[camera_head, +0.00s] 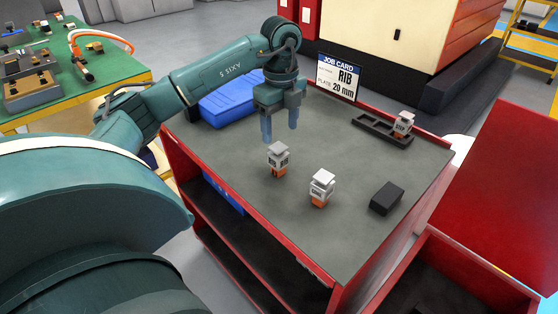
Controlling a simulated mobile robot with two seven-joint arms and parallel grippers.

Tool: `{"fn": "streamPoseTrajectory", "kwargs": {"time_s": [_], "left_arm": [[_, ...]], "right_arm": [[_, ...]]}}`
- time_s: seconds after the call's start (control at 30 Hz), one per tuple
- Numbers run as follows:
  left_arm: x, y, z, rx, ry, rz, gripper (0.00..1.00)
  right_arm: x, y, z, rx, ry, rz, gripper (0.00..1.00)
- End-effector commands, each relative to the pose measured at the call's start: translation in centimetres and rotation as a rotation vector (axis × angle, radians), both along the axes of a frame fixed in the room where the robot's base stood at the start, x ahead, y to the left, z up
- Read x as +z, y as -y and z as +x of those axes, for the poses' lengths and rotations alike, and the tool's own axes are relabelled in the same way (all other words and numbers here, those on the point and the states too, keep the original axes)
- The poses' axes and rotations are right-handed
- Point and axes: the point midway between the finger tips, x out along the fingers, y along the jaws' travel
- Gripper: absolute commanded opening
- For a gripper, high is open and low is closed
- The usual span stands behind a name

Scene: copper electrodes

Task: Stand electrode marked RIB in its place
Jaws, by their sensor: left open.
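Two copper-based electrodes with pale grey tops stand upright on the grey cart top: one nearer the middle (278,160) and one to its front right (321,188). A third electrode (402,125) stands at the right end of a black slotted holder (366,124); the rest of the holder looks empty. The electrode labels are too small to read surely. The job card (338,77) behind reads RIB, plate 20 mm. My left gripper (279,134) points down, open and empty, just above and behind the middle electrode, apparently not touching it. My right gripper is not in view.
A black block (386,198) lies at the cart's front right. A blue bin (230,98) stands at the back left, beneath my left arm. The cart (255,255) has a red rim. The cart top between the electrodes and holder is clear.

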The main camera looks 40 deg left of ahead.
Motion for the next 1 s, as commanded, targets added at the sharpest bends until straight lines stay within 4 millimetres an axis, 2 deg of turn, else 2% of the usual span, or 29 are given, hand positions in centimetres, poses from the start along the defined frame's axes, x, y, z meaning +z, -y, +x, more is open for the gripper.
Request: {"fn": "streamPoseTrajectory", "kwargs": {"time_s": [0.1, 0.27, 0.6, 0.87, 1.0], "left_arm": [[-1.6, 0.0, -0.1, -0.001, -0.003, 0.0, 0.62], [-2.5, 0.0, -0.1, -0.001, -0.001, 0.0, 0.62], [-7.0, -0.3, -0.5, -0.002, -0.001, -0.002, 0.62], [-7.4, -0.3, -0.4, -0.003, 0.001, -0.002, 0.62], [-7.4, -0.3, -0.4, -0.003, 0.001, -0.002, 0.53]], "right_arm": [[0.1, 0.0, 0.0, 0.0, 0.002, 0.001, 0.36], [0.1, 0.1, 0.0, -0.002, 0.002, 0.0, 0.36], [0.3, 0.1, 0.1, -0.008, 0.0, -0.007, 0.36], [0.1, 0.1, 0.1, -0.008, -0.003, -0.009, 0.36], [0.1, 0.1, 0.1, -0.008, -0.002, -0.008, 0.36]]}}
